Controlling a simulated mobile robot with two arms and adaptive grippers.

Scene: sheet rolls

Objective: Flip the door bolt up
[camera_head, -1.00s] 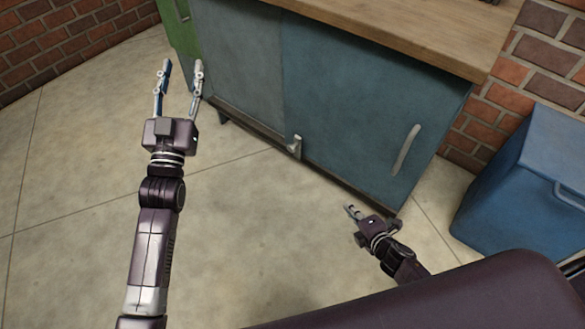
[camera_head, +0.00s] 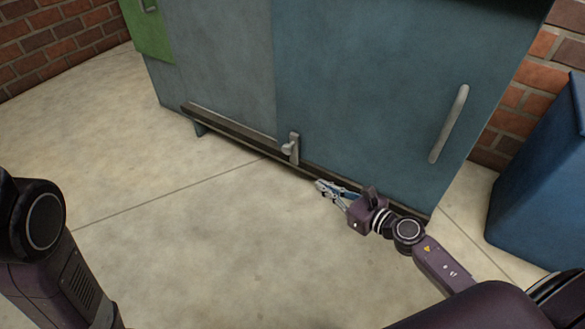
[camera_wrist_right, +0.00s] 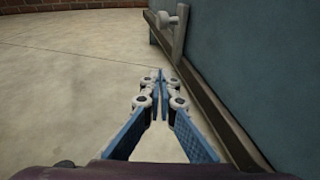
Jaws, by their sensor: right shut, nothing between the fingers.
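The door bolt (camera_head: 291,147) is a small grey metal latch at the bottom of the blue cabinet door (camera_head: 370,100), by the seam with the grey-blue panel. It also shows at the top of the right wrist view (camera_wrist_right: 172,24), ahead of the fingers. My right gripper (camera_head: 320,185) is shut and empty, low in front of the door, a little right of and nearer than the bolt, and apart from it. In the right wrist view the fingertips (camera_wrist_right: 160,78) meet. My left arm shows at the left edge of the head view; its gripper is out of frame.
A dark rail (camera_head: 240,133) runs along the cabinet's lower edge, close beside my right gripper. A long handle (camera_head: 449,123) stands on the door's right side. A blue bin (camera_head: 540,190) is at the right. The floor (camera_head: 200,240) in front is clear.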

